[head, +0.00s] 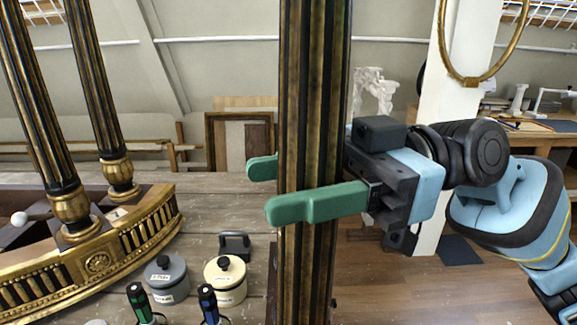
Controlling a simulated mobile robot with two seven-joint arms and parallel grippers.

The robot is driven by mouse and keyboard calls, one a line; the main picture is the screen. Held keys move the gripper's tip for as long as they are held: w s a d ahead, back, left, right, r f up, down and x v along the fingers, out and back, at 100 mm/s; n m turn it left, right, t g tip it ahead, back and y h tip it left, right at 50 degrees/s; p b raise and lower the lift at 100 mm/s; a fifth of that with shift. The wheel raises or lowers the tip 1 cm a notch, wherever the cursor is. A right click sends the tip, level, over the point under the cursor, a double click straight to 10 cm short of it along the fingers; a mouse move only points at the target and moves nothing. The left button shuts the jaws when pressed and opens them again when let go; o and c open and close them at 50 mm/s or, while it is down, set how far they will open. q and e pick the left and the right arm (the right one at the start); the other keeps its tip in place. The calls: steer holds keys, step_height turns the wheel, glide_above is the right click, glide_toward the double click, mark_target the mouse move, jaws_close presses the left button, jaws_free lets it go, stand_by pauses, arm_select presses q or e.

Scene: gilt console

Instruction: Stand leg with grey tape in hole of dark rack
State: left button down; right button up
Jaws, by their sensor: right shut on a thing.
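A long fluted leg (312,90), dark with gilt ridges, stands upright in the middle of the head view and runs out of the top and bottom of the picture. My right gripper (262,190) comes from the right and is shut on this leg, one green finger on the near side and one on the far side. No grey tape shows on the visible part of the leg. Its lower end is out of view. I cannot make out the dark rack or its hole; a dark edge shows beside the leg low down. My left gripper is not in view.
On the left, a gilt console frame (150,235) carries two upright fluted legs (98,90). On the wooden bench are a grey pot (167,280), a cream pot (225,283), a dark handled block (235,246) and two bottles (209,305). A white post (458,120) stands behind my right arm.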

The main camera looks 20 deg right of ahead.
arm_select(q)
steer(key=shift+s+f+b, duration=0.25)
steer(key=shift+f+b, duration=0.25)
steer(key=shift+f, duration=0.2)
arm_select(e)
steer(key=shift+f, duration=1.05)
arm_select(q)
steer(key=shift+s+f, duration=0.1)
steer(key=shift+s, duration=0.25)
arm_select(e)
steer(key=shift+d, duration=0.1)
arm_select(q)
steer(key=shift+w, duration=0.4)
arm_select(e)
steer(key=shift+s+f, duration=0.1)
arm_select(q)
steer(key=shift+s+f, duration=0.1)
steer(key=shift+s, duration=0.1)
arm_select(e)
steer(key=shift+f, duration=0.2)
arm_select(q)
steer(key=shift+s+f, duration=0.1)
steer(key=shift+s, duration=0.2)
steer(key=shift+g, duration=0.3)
arm_select(e)
steer(key=o, duration=1.1)
steer(key=shift+o, duration=0.3)
